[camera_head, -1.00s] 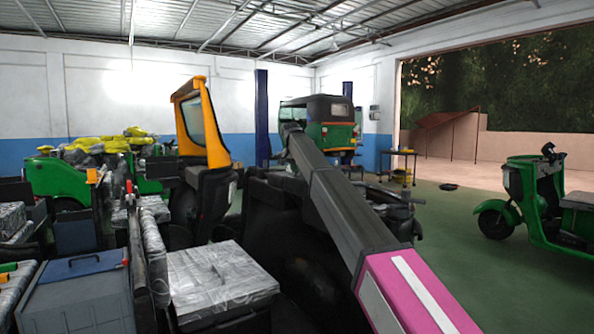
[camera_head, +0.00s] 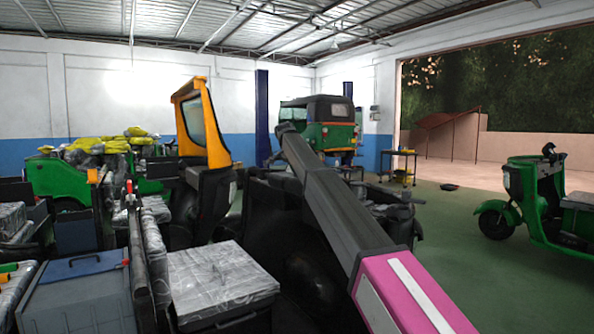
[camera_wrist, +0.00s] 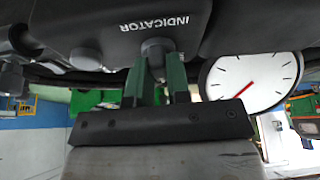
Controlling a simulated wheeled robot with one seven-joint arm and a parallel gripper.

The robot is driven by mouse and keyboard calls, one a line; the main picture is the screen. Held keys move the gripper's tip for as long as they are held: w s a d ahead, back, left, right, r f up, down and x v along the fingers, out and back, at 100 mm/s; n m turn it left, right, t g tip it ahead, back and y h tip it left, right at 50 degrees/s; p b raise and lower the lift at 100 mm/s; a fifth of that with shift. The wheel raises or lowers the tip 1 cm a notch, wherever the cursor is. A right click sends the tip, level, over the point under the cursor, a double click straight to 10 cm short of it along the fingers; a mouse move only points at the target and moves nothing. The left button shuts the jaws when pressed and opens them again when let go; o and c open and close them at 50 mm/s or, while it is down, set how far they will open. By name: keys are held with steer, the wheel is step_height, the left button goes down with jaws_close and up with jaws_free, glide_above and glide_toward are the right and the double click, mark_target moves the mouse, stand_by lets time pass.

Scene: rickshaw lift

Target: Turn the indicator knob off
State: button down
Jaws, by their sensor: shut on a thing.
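In the wrist view, the indicator knob (camera_wrist: 157,48) is a small grey round knob on a dark panel (camera_wrist: 95,20). The word INDICATOR shows upside down beside it. My gripper (camera_wrist: 160,66) has green fingers, and they are shut on the knob. The fingertips cover part of it, so I cannot tell which way it is turned. In the head view, my arm reaches forward over the dark vehicle, and the knob and fingertips cannot be made out.
A white dial with a red needle (camera_wrist: 250,80) sits right beside the fingers in the wrist view. In the head view, a yellow-framed vehicle (camera_head: 203,125) and a silver-covered box (camera_head: 222,278) stand left of my arm. A green scooter (camera_head: 545,200) stands right, with clear floor before it.

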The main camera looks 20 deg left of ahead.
steer(key=shift+d+f+m, duration=0.1)
steer(key=shift+f+m, duration=0.05)
steer(key=shift+m, duration=0.35)
steer(key=c, duration=1.1)
jaws_free()
steer(key=v, duration=1)
steer(key=shift+r, duration=0.4)
steer(key=shift+a, duration=0.2)
